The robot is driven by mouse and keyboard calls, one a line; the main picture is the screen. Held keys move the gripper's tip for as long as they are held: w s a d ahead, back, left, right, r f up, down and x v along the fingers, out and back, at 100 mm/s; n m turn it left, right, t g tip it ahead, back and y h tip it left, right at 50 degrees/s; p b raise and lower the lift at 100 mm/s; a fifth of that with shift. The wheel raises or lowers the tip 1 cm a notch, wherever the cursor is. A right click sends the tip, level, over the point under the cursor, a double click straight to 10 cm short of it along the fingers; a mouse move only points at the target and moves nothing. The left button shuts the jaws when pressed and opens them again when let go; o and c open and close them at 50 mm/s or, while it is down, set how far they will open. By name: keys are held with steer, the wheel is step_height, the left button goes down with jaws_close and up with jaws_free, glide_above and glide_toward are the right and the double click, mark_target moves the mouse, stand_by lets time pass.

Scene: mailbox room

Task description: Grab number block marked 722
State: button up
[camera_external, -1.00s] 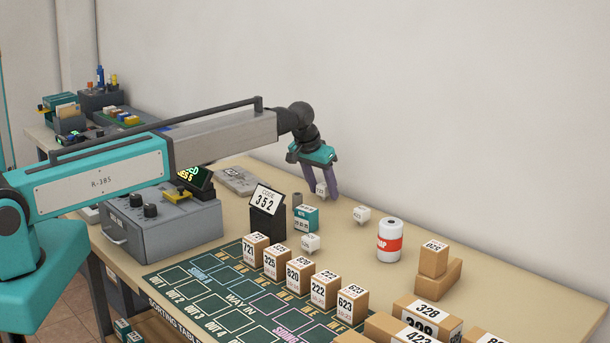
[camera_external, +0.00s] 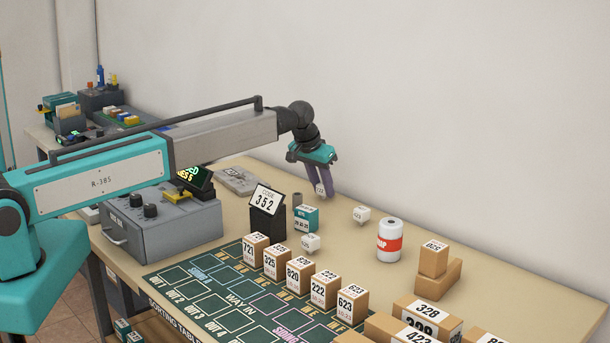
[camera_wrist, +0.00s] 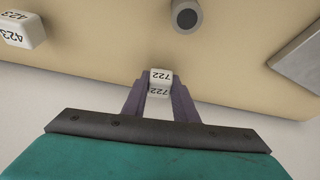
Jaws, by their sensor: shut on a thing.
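The small white block marked 722 (camera_wrist: 160,77) is between the purple fingers of my gripper (camera_wrist: 160,98) in the wrist view. The fingers are shut on it, and its number reads upside down there. In the external view my gripper (camera_external: 321,190) is at the back of the table, right of the code stand, with the block partly hidden at its fingertips. I cannot tell from the views whether the block touches the table.
Another white block, marked 423 (camera_wrist: 22,29), lies to one side; two white blocks (camera_external: 361,213) (camera_external: 310,243) stand on the table (camera_external: 500,270). A black stand showing 352 (camera_external: 267,212), a teal box (camera_external: 306,218), a red-banded can (camera_external: 390,240) and numbered cartons (camera_external: 298,272) stand nearby.

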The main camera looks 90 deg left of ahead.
steer(key=shift+r+b, duration=1.25)
steer(key=shift+r, duration=3.65)
